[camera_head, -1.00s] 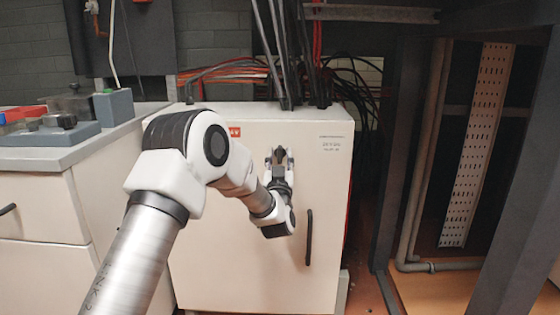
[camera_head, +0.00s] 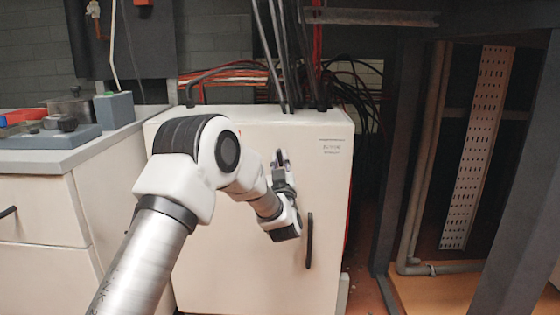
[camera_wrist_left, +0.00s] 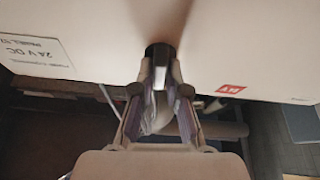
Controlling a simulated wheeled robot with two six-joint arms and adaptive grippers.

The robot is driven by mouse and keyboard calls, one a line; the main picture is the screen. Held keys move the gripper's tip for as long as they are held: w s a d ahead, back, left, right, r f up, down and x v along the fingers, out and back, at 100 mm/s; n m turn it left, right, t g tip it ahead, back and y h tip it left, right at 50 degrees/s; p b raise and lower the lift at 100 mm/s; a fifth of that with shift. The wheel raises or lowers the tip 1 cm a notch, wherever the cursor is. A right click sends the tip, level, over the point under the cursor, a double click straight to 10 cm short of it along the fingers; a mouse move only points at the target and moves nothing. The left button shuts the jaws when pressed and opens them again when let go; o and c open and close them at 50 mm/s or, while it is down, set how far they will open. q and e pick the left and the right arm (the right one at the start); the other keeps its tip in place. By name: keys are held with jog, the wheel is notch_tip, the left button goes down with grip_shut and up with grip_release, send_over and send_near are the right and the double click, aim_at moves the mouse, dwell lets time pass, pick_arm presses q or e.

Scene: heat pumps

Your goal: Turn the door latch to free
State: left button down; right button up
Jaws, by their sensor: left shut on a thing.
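The door latch (camera_wrist_left: 160,52) is a small dark knob on the front of a white cabinet (camera_head: 318,185). In the left wrist view it stands between the fingertips of my left gripper (camera_wrist_left: 160,88), which is shut on it. In the head view the left gripper (camera_head: 280,158) is at the upper middle of the cabinet door and mostly covers the latch. My right gripper is in neither view.
A dark vertical handle (camera_head: 309,240) is on the door below and right of the gripper. A grey counter (camera_head: 60,155) with blocks and drawers stands at the left. Cables (camera_head: 350,95) rise behind the cabinet. A dark frame post (camera_head: 405,150) stands at the right.

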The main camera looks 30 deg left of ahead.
pick_arm(q)
jog(key=n+g+y, duration=0.1)
jog(key=n, duration=0.1)
jog(key=n+g, duration=0.1)
jog(key=n, duration=0.2)
jog(key=shift+y, duration=0.4)
jog(key=n+g, duration=0.1)
jog(key=n, duration=0.2)
jog(key=n+g, duration=0.1)
jog(key=n, duration=0.2)
jog(key=shift+g+y+p, duration=0.3)
jog(key=shift+p, duration=0.1)
jog(key=n+g, duration=0.2)
jog(key=n, duration=0.3)
jog(key=shift+p, duration=0.35)
jog(key=shift+n+g+h, duration=0.5)
jog(key=shift+n, duration=1.1)
jog(key=c, duration=1.2)
grip_release()
